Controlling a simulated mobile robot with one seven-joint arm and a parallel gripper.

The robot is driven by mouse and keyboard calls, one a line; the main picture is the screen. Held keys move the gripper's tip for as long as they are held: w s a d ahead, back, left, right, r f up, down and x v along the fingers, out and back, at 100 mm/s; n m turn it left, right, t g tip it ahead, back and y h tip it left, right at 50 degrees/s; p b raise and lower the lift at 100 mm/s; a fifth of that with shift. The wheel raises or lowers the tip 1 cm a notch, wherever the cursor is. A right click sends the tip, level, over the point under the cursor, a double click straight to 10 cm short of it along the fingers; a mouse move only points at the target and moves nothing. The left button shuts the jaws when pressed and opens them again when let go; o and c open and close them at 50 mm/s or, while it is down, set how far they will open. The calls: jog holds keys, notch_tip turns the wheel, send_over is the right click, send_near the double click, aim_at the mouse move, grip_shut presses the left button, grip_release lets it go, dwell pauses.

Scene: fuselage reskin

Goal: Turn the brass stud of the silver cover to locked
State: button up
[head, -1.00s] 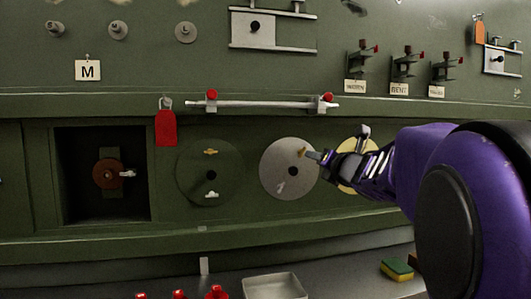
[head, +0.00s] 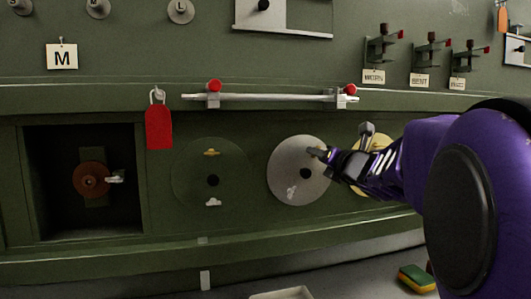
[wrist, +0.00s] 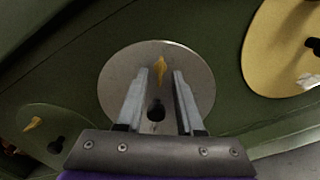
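The silver cover (head: 290,178) is a round grey disc on the green panel. In the wrist view the same cover (wrist: 195,75) shows a dark round hole and the brass stud (wrist: 160,72) near its top edge, its long side upright in that picture. My gripper (wrist: 161,76) is open, with one finger on each side of the stud and a gap to each. Contact with the cover cannot be told. In the head view my gripper (head: 317,153) comes from the right over the upper right of the cover and hides the stud.
A green cover (head: 190,180) with its own brass stud is left of the silver one. A yellow cover (wrist: 275,50) is on the other side, partly behind my arm. A red tag (head: 159,127) and a rail with red ends (head: 265,97) are above. A sponge (head: 417,279) lies below right.

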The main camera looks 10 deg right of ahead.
dwell(0.3)
grip_shut()
jog(key=shift+r+m, duration=0.1)
jog(key=shift+m, duration=0.3)
jog(key=shift+r+m+p, duration=0.15)
jog(key=shift+m+p, duration=1.5)
jog(key=shift+m, duration=2.65)
jog(key=shift+r+m+p, duration=0.1)
jog(key=shift+m+p, duration=1.5)
jog(key=shift+m, duration=2.7)
